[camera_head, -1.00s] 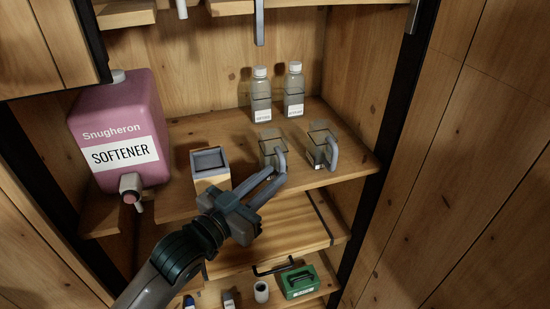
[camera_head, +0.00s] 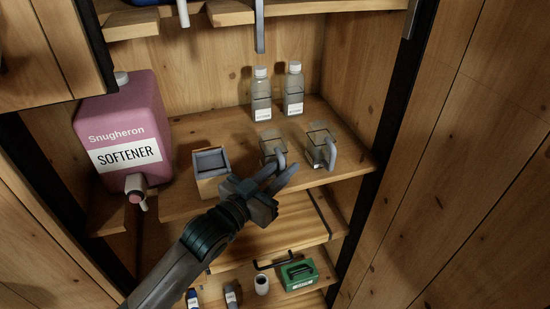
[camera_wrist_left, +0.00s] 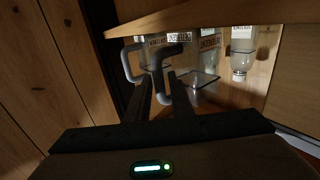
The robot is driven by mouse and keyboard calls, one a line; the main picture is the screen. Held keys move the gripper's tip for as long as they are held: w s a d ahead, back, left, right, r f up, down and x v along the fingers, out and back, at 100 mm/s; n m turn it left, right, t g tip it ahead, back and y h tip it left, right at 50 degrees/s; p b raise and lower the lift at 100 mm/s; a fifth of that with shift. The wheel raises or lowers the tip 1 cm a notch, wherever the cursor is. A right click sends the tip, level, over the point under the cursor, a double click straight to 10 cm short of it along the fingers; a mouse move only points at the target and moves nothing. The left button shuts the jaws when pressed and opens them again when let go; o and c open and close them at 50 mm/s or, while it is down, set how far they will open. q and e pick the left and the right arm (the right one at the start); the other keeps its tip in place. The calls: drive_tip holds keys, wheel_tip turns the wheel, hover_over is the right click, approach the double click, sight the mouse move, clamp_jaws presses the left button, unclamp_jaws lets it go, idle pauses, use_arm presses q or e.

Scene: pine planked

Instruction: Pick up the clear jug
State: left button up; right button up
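Two small clear jugs with grey handles stand on the middle shelf, the left jug (camera_head: 268,147) and the right jug (camera_head: 318,140); they look alike. My left gripper (camera_head: 282,172) is at the left jug's handle, at the shelf's front edge. Its two fingers are apart. In the left wrist view the fingers (camera_wrist_left: 164,84) point at a grey handle, which shows near and partly between their tips. Contact cannot be told. The jugs appear upside down in that view. My right gripper is not in view.
A pink softener container (camera_head: 122,130) and an open box (camera_head: 210,170) stand left of the jugs. Two clear bottles (camera_head: 262,98) (camera_head: 293,92) stand behind. A lower shelf holds a green case (camera_head: 299,274) and a white cup (camera_head: 262,285). A wooden wall closes the right side.

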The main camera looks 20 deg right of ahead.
use_arm(q)
clamp_jaws()
idle(0.3)
wheel_tip(320, 180, up, 9)
drive_tip(key=b, duration=0.3)
drive_tip(key=shift+r, duration=0.2)
drive_tip(key=shift+r+b, duration=0.3)
